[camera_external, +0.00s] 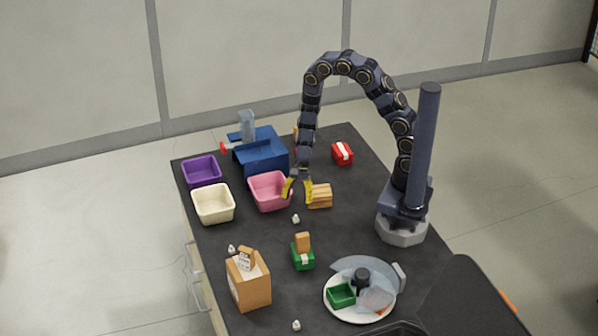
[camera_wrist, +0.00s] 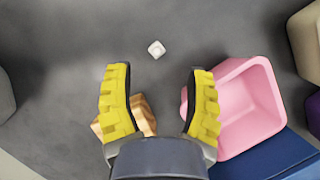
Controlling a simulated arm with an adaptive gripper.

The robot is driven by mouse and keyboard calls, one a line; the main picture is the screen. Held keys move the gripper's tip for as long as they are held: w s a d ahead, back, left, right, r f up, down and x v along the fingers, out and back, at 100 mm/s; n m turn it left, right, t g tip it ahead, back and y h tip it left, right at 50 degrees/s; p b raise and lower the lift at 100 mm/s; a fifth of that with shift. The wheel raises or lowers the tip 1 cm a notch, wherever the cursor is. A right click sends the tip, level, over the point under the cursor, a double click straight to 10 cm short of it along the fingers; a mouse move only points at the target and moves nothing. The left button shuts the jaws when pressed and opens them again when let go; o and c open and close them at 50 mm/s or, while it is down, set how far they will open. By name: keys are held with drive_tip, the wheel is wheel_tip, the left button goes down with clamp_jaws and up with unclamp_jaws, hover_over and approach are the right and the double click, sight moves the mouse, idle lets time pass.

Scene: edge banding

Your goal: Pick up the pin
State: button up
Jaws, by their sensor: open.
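A small white piece (camera_external: 295,218), which looks like the pin, lies on the dark table just in front of my gripper (camera_external: 298,196). In the wrist view it (camera_wrist: 156,49) lies beyond and between the fingertips, apart from both. My gripper (camera_wrist: 160,75) points down with its yellow fingers spread and nothing between the tips. Two similar small white pieces lie elsewhere, one beside the wooden box (camera_external: 231,248) and one at the front of the table (camera_external: 296,325).
A pink bin (camera_external: 268,203) is close on the left of my gripper, and a wooden block (camera_external: 320,196) is close on the right. Cream (camera_external: 214,218) and purple (camera_external: 201,183) bins stand farther left. A green block (camera_external: 302,264) and a round plate (camera_external: 336,310) are in front.

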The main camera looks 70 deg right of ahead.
sight(296, 217)
drive_tip(key=shift+d+x, duration=0.15)
drive_tip(key=shift+x, duration=1.45)
drive_tip(key=shift+d+x, duration=0.15)
drive_tip(key=shift+x, duration=1.45)
drive_tip(key=shift+s+f, duration=0.1)
drive_tip(key=shift+s, duration=0.05)
drive_tip(key=c, duration=0.7)
